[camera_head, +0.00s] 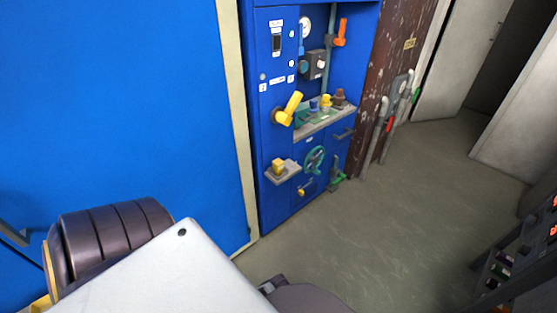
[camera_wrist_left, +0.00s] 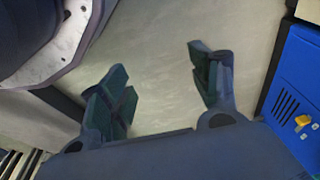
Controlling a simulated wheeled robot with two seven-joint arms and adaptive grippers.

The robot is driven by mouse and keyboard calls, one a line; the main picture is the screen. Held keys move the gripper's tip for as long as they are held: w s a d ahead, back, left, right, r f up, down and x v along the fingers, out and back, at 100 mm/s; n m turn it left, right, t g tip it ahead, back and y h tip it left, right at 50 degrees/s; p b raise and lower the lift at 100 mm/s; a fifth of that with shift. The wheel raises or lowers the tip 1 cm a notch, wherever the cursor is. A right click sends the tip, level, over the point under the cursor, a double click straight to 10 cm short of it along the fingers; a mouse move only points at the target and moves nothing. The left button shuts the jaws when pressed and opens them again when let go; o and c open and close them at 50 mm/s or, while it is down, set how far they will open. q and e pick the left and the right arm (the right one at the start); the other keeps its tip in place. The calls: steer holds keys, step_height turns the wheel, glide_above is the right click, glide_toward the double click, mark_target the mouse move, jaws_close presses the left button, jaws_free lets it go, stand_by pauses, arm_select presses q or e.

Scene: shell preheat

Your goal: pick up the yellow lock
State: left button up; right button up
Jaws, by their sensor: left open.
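A small yellow block-like object, which looks like the yellow lock (camera_head: 278,166), sits on a small grey ledge (camera_head: 287,176) on the front of the blue cabinet (camera_head: 276,205). Its details are too small to make out. My left gripper (camera_wrist_left: 163,88) is open and empty, with its two dark green-padded fingers apart over bare floor. It is away from the cabinet and touches nothing. A small yellow part (camera_wrist_left: 303,121) on a blue panel shows at the right edge of the left wrist view; I cannot tell which part it is. My right gripper is not in view.
The cabinet also carries a yellow lever (camera_head: 290,108), a green handwheel (camera_head: 314,160), an orange handle (camera_head: 341,32) and a grey shelf (camera_head: 322,122) with small coloured items. Pipes (camera_head: 378,135) stand right of it. A dark rack (camera_head: 510,255) is at lower right. Open floor (camera_head: 420,210) lies between.

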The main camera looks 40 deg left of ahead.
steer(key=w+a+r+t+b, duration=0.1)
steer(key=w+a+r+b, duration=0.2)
steer(key=b, duration=1.3)
arm_select(q)
steer(key=w+a+r+n+t+y+b, duration=0.1)
steer(key=w+a+r+n+y+b, duration=0.15)
steer(key=w+a+r, duration=0.35)
steer(key=w+a+r+n+y+b, duration=0.15)
steer(key=w+a+n+y, duration=0.25)
steer(key=w, duration=0.4)
steer(key=w+a+r+n+t+y+b, duration=0.1)
steer(key=w+a+r+n+y+b, duration=0.15)
steer(key=w+a+r+y, duration=0.35)
steer(key=w+a+r+n+g+y, duration=0.1)
steer(key=w+a+r+n+y, duration=0.1)
steer(key=w+r+n, duration=0.3)
steer(key=w+a+r+n+g+y, duration=0.1)
steer(key=w+a+r+n+y, duration=0.2)
steer(key=r, duration=0.7)
steer(key=shift+w+a+r+n+g+y, duration=0.15)
steer(key=shift+w+a+n+g+y, duration=0.2)
steer(key=shift+w+n, duration=0.65)
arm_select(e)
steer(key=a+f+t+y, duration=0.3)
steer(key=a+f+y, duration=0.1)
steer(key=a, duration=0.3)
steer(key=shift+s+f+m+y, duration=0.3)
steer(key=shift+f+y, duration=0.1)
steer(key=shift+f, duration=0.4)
